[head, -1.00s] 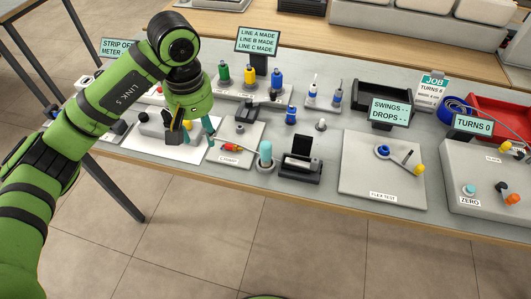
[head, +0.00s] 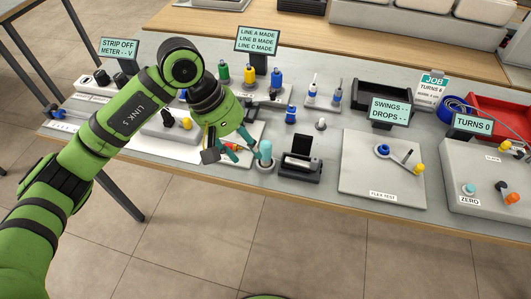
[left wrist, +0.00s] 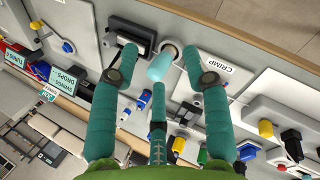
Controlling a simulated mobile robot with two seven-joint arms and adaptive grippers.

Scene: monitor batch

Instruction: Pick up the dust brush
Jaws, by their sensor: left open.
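The dust brush, as I take it, is the light teal rounded handle (head: 265,151) standing in a round grey holder near the table's front edge. In the left wrist view the same teal handle (left wrist: 161,67) points up towards the camera, its lower end hidden in the holder. My left gripper (head: 238,146) has teal fingers and is just left of the handle in the head view. In the left wrist view its open fingers (left wrist: 160,56) are spread on either side of the handle, with gaps showing. It holds nothing. My right gripper is not in view.
A black device on a stand (head: 300,160) is close on the right of the brush. The crimp plate with its label (left wrist: 222,60) lies on the other side. The flex test plate (head: 360,180) is farther right. Several coloured bottles (head: 276,77) stand behind.

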